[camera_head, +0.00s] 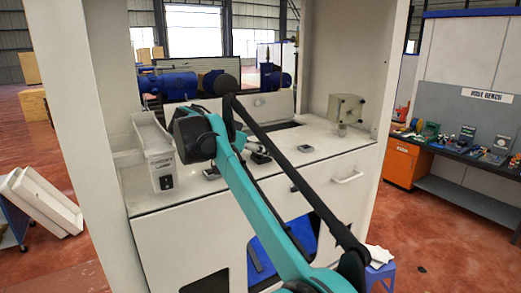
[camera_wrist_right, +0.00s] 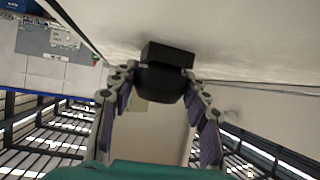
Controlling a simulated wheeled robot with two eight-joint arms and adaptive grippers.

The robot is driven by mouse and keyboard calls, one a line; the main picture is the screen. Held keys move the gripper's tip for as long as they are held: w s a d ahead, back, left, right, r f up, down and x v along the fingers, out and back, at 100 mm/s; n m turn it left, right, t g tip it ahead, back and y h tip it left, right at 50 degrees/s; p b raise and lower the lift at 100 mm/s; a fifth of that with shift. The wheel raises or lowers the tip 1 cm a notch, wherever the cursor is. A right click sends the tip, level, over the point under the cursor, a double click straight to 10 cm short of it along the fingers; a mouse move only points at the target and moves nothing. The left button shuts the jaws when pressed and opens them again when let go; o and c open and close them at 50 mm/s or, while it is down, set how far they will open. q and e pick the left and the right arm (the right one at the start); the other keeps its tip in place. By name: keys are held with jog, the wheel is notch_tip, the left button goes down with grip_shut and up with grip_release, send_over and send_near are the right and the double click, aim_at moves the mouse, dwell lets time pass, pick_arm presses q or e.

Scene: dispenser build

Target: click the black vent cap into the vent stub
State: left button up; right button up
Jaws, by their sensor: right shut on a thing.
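In the right wrist view the black vent cap (camera_wrist_right: 166,68) sits between the two fingers of my right gripper (camera_wrist_right: 160,88). The gripper is shut on it. The cap has a block-like top and a rounded lower body. A pale surface lies close behind the cap; I cannot tell if they touch. In the head view my right arm reaches over the white counter, and its gripper (camera_head: 262,155) is partly hidden behind the arm; the cap cannot be made out there. I cannot pick out the vent stub with certainty. My left gripper is not in view.
The white cabinet counter (camera_head: 300,165) has posts at both sides. A beige box (camera_head: 346,108) stands at its right rear. A pale tray-like unit (camera_head: 155,145) stands at its left. Blue motors (camera_head: 175,85) lie behind. A hose bench (camera_head: 470,135) is at the far right.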

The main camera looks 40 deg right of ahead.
jog(key=shift+f, duration=0.3)
dwell(0.5)
dwell(0.4)
jog(key=o, duration=1.1)
jog(key=shift+o, duration=0.4)
jog(key=o, duration=0.4)
jog(key=shift+a, duration=0.1)
jog(key=shift+a+r, duration=0.35)
jog(key=shift+a+r+p, duration=0.1)
jog(key=shift+a+p, duration=0.05)
jog(key=shift+p, duration=0.15)
